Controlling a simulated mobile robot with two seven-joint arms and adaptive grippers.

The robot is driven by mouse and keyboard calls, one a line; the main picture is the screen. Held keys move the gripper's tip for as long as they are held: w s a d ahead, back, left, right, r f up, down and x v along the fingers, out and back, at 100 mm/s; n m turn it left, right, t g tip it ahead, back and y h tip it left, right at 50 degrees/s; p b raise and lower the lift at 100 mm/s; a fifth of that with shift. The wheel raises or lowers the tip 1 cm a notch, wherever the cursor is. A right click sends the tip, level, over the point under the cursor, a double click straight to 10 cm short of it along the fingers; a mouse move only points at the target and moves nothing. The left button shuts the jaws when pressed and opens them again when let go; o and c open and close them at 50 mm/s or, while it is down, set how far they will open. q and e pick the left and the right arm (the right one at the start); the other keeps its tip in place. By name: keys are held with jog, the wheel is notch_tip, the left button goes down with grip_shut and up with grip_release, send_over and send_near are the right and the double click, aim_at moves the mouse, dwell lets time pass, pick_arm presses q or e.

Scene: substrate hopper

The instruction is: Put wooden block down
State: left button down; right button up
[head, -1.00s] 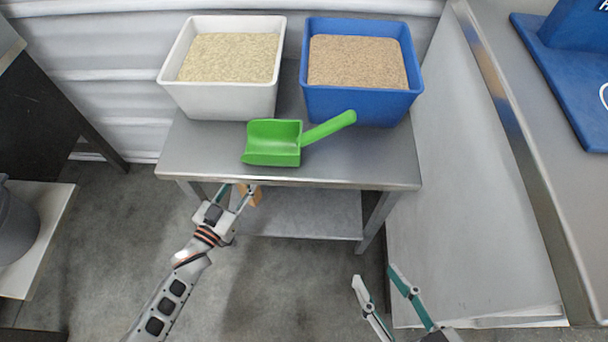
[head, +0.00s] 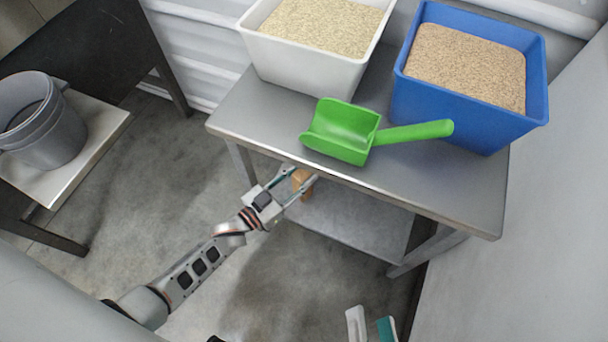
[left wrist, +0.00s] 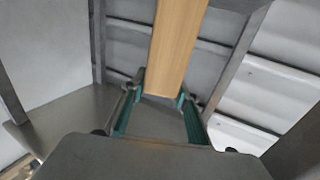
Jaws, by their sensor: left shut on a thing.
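The wooden block (head: 302,184) is light brown and held between the fingers of my left gripper (head: 299,175), just below the front edge of the steel table (head: 440,190). In the left wrist view the block (left wrist: 178,45) is a long upright piece reaching up from between the teal-lined fingers (left wrist: 161,98). Part of the block is hidden by the fingers in the head view. My right gripper (head: 371,326) is at the bottom edge of the head view, fingers apart and nothing between them.
On the table stand a white bin (head: 300,62) and a blue bin (head: 450,110) with granular fill, and a green scoop (head: 345,130). A lower shelf (head: 350,222) lies under the tabletop. A grey bucket (head: 55,130) stands on a side shelf at left.

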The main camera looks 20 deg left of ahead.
pick_arm(q)
jog(key=shift+s+f, duration=0.15)
jog(key=shift+f, duration=0.7)
jog(key=shift+r, duration=0.35)
jog(key=shift+w+f, duration=0.1)
jog(key=shift+w, duration=0.1)
pick_arm(e)
jog(key=shift+a+m, duration=0.2)
jog(key=shift+m, duration=0.2)
pick_arm(q)
jog(key=c, duration=1.5)
grip_release()
jog(key=shift+f, duration=0.1)
jog(key=shift+s+a, duration=0.1)
jog(key=shift+s, duration=0.15)
jog(key=shift+p+v, duration=1.05)
jog(key=shift+v, duration=4.75)
pick_arm(e)
jog(key=shift+w+d+n, duration=0.1)
jog(key=shift+d+n, duration=0.85)
jog(key=shift+n, duration=0.55)
